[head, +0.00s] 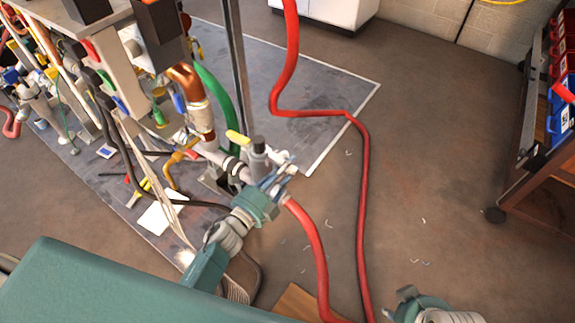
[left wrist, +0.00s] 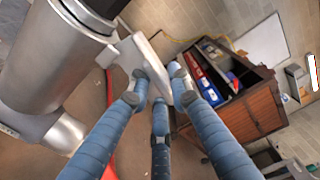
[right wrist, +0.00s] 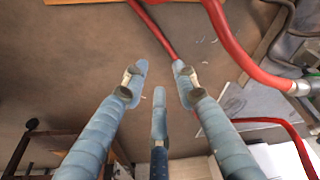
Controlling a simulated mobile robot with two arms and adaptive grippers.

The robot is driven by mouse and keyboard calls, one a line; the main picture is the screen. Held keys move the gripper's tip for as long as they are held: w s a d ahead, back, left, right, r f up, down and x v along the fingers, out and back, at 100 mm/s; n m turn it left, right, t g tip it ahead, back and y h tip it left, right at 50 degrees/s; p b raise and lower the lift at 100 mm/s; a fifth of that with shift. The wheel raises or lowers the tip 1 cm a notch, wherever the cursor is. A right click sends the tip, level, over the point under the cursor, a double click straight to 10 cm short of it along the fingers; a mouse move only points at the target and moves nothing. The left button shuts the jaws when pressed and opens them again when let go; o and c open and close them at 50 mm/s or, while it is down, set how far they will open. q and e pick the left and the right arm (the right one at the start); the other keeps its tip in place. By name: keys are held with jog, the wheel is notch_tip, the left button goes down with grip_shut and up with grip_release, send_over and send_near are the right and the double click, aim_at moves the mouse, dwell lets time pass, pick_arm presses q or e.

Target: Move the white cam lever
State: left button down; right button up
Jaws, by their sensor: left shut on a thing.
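The white cam lever (left wrist: 153,62) sticks out from the side of a grey metal coupling (left wrist: 60,70) in the left wrist view. My left gripper (left wrist: 160,85) has its blue fingers closed around the lever's free end. In the head view my left gripper (head: 272,181) is at the coupling (head: 257,155) on the pipe end, and its fingers hide most of the lever. My right gripper (right wrist: 158,82) has its fingers spread with nothing between them. In the head view only its wrist shows at the bottom right.
A red hose (head: 362,200) runs down over the floor. Pipes, valves and coloured handles crowd the heater rack (head: 120,55) at the left. A wooden cart (head: 535,165) with bins stands at the right. The floor between hose and cart is mostly clear.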

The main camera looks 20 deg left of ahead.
pick_arm(q)
jog(key=shift+a+r+n+p, duration=0.15)
jog(key=shift+n+p, duration=0.15)
jog(key=shift+n, duration=0.2)
pick_arm(e)
jog(key=shift+s+x, duration=0.1)
jog(key=shift+x, duration=0.75)
jog(key=shift+s+x, duration=0.15)
jog(key=shift+x, duration=0.65)
pick_arm(q)
jog(key=c, duration=1.8)
grip_release()
jog(key=shift+r, duration=0.1)
jog(key=v, duration=1.2)
